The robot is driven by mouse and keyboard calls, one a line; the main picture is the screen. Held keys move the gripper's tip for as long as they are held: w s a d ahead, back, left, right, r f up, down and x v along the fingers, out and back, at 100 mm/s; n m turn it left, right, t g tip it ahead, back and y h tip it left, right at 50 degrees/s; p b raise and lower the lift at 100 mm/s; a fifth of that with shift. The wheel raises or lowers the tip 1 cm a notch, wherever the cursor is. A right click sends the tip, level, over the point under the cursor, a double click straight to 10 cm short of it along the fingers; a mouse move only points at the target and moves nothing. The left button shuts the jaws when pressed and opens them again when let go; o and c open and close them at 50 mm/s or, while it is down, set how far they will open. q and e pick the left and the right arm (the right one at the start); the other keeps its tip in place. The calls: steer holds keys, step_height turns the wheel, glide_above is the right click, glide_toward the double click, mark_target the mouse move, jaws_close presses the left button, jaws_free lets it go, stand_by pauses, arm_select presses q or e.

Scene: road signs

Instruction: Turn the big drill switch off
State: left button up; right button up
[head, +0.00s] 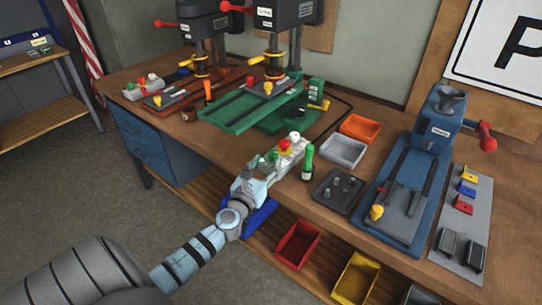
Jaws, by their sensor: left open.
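The big drill has a black head (283,12) and a green base (252,108), and it stands on the wooden bench. A pale switch box (290,152) lies near the front edge of the bench, in front of the green base. It bears a red button (284,145), a white knob (294,136) and a green part at its near end. My left gripper (268,163) is open at the near end of this box, low over the bench edge. Its fingers partly cover the box, and I cannot tell whether they touch it. My right gripper is out of view.
A green-handled tool (308,162) stands close right of the box. A dark tray (339,190), a grey bin (343,150) and an orange bin (360,128) lie further right, before a blue machine (411,185). A second drill (200,22) stands behind left.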

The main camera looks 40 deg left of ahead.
mark_target(271, 156)
arm_select(q)
steer(key=x, duration=0.4)
steer(key=shift+w, duration=0.15)
jaws_close()
steer(key=shift+b, duration=0.3)
